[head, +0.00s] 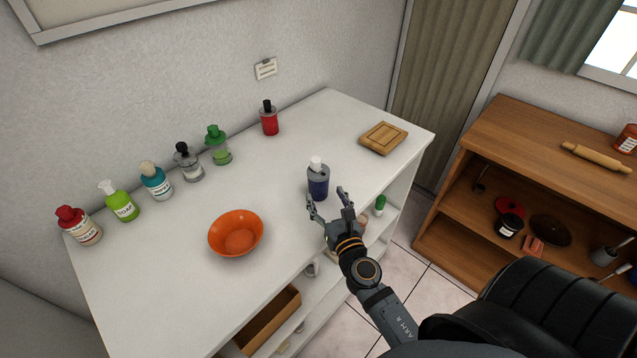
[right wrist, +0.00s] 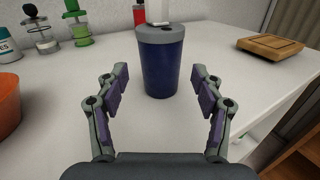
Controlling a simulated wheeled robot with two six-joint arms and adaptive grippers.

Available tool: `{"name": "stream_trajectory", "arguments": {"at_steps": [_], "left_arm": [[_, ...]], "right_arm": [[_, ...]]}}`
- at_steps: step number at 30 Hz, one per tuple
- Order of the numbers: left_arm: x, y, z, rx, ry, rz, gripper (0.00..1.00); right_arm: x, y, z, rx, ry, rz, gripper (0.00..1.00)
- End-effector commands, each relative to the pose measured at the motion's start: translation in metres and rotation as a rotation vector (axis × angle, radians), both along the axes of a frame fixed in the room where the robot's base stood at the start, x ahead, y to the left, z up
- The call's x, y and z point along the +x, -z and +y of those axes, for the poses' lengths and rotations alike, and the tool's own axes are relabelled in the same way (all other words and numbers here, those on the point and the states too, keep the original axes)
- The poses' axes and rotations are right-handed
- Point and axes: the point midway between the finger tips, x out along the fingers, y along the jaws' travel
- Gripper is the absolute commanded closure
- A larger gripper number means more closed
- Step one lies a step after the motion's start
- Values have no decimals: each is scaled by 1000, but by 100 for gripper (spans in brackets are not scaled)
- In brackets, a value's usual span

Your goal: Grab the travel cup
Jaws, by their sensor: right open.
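The travel cup (head: 318,182) is dark blue with a grey lid and a white top piece. It stands upright on the white counter near its front edge. It also shows in the right wrist view (right wrist: 161,65), centred just beyond the fingers. My right gripper (head: 327,200) is open and empty at the counter's front edge, close in front of the cup. In the right wrist view its two fingers (right wrist: 160,92) stand apart on either side of the line to the cup. I see no contact with the cup. My left gripper is not in view.
An orange bowl (head: 236,236) stands left of the cup. Several bottles line the wall side, with a red bottle (head: 269,120) behind the cup. A wooden board (head: 384,138) lies at the back right. The counter (head: 170,290) is clear around the cup.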

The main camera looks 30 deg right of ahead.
Motion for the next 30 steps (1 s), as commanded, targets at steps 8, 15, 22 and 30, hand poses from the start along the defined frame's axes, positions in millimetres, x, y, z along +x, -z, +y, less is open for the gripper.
{"name": "stream_trajectory", "arguments": {"at_steps": [8,15,22,30], "left_arm": [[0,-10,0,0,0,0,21],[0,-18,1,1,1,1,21],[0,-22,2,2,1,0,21],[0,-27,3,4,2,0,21]], "right_arm": [[20,-3,2,-46,-20,4,32],[52,0,-4,-42,-18,6,32],[66,-2,-8,-43,-18,5,32],[103,0,-16,-40,-17,7,32]]}}
